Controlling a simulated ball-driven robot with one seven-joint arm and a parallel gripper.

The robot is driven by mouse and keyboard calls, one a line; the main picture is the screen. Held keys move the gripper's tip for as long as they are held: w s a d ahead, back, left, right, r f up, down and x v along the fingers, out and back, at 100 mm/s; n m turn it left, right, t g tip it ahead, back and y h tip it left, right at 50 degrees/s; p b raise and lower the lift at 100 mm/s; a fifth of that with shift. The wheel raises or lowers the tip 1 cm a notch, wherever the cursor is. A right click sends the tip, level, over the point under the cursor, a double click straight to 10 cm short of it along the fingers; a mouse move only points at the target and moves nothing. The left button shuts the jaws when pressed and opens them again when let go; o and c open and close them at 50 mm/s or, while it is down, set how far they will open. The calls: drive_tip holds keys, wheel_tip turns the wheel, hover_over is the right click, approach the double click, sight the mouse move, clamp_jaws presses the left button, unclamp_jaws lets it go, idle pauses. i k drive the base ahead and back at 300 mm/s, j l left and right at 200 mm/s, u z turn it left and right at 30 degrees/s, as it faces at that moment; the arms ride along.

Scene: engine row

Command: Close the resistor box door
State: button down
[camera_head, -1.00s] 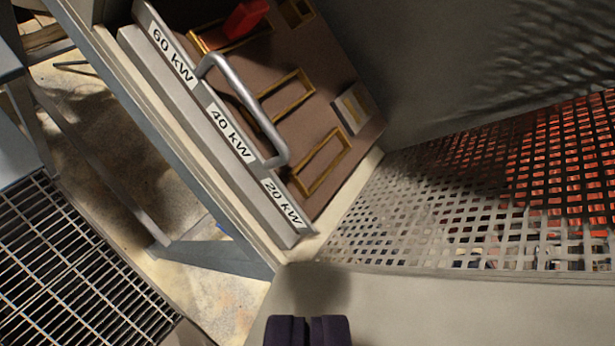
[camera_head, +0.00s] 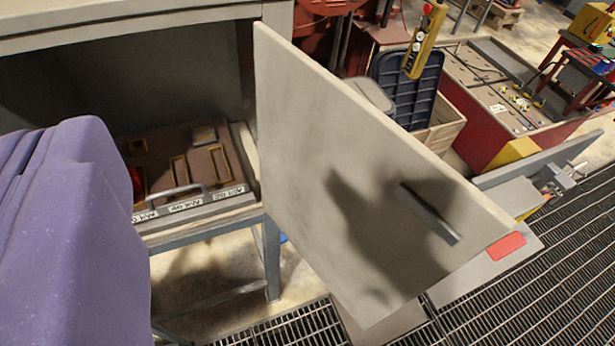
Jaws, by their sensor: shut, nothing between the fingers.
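The resistor box (camera_head: 150,14) stands at upper left with its front open. Its door (camera_head: 310,150) is a flat beige panel standing wide open, swung out toward the right from the box's right side. A thin grey bar (camera_head: 430,212) shows on the door near its far edge, with a dark shadow around it. My gripper (camera_head: 70,200) is a large purple shape very close at the left edge. It is shut and empty, appears apart from the door and hides the box's left part. Its fingertips are not clearly visible.
Inside the box is a brown panel with a handle (camera_head: 178,190) and kW labels. A blue-grey leg (camera_head: 271,260) supports the box. Behind the door stand a dark ribbed crate (camera_head: 415,95), a yellow hanging controller (camera_head: 425,40) and a red cabinet (camera_head: 475,130). Grating (camera_head: 540,280) covers the floor at right.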

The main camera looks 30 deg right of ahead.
sight(332, 164)
drive_tip(key=l+u, duration=0.15)
drive_tip(key=l, duration=0.25)
drive_tip(key=k+l+u, duration=0.15)
drive_tip(key=l, duration=0.25)
drive_tip(key=k+l+u, duration=0.1)
drive_tip(key=l, duration=0.3)
drive_tip(key=k+l+u, duration=0.15)
drive_tip(key=l, duration=0.25)
drive_tip(key=k+l+u, duration=0.15)
drive_tip(key=l, duration=0.2)
drive_tip(key=k+l+u, duration=0.15)
drive_tip(key=l, duration=0.25)
drive_tip(key=k+l+u, duration=0.15)
drive_tip(key=l, duration=0.15)
